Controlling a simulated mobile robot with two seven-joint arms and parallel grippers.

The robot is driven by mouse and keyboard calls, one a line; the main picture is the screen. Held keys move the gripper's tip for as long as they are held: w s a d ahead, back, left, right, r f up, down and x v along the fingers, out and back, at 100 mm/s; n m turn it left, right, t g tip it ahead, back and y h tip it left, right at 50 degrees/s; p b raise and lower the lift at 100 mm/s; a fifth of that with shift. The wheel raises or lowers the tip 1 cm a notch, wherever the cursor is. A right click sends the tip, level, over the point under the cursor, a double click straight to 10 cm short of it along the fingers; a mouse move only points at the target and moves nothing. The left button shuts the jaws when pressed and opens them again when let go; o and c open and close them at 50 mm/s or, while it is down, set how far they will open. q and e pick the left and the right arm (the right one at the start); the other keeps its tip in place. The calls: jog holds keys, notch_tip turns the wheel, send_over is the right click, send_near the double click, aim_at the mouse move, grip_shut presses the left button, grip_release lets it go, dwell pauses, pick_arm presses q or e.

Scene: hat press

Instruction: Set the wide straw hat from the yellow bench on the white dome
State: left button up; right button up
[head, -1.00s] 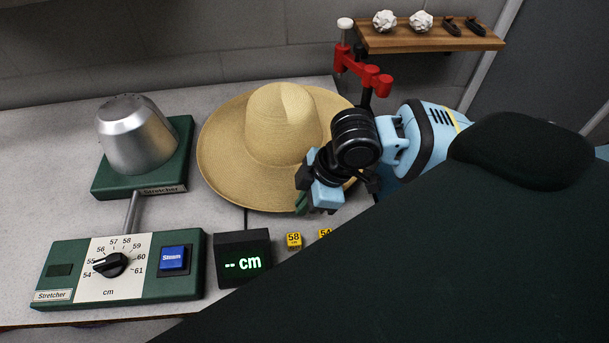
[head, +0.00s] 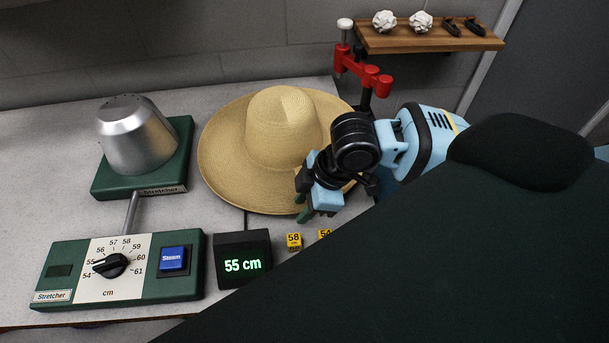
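The wide straw hat (head: 266,145) lies crown up over the grey bench, to the right of a silver metal dome (head: 137,137) on a green stretcher base. What is under the hat is hidden. No white dome or yellow bench shows. My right gripper (head: 312,212) is at the front right edge of the hat's brim and covers part of it. Its fingertips are small and partly hidden, so I cannot tell whether they grip the brim. My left gripper is not in view.
The stretcher's control box (head: 123,270) has a dial pointing near 55 and a blue Steam button (head: 173,258). A display (head: 243,262) reads 55 cm. Yellow number blocks (head: 293,241) stand beside it. A red clamp-like stand (head: 368,78) and wooden shelf (head: 430,41) are behind.

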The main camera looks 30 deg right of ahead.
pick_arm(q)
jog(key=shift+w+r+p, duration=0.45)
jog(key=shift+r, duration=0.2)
pick_arm(e)
jog(key=v, duration=0.8)
